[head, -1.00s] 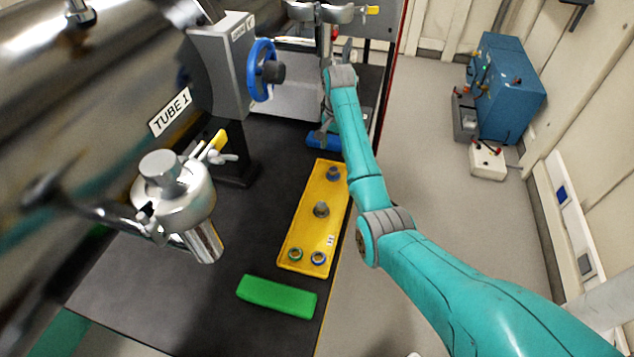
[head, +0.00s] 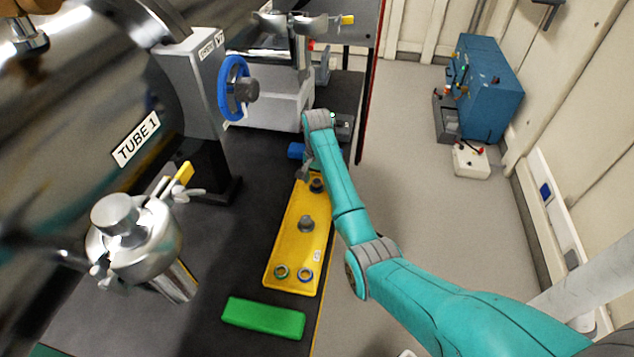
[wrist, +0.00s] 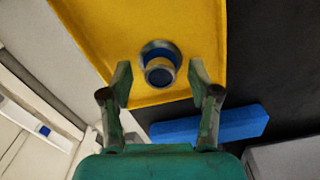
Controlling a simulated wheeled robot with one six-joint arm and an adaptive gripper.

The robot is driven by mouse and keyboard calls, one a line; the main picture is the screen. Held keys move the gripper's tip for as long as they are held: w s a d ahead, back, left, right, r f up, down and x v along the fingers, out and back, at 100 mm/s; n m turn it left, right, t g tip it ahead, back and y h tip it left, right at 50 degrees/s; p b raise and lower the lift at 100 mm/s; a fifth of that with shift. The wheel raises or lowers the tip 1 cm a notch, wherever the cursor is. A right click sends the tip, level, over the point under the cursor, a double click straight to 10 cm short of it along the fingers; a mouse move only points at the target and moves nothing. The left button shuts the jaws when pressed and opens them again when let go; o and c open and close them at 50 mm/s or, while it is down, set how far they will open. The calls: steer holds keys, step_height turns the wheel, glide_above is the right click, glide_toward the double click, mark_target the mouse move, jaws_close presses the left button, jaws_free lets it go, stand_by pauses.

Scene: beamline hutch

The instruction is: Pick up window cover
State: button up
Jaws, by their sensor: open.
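A round grey piece with a blue ring (head: 317,186) stands at the far end of a yellow tray (head: 292,250); I cannot tell for sure that it is the window cover. In the wrist view this round piece (wrist: 160,68) shows its hollow end, just ahead of and between the fingertips. My gripper (wrist: 161,77) is open, with one finger on each side and no clear contact. In the head view my gripper (head: 305,172) is partly hidden by my arm at the tray's far end.
A blue block (wrist: 212,125) lies on the dark bench beside the tray. A green block (head: 263,317) lies at its near end. The steel tube with a valve (head: 130,235) and a blue handwheel (head: 233,88) stand to the left. Open floor is on the right.

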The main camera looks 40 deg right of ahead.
steer(key=shift+f, duration=0.5)
jaws_close()
steer(key=shift+r, duration=0.1)
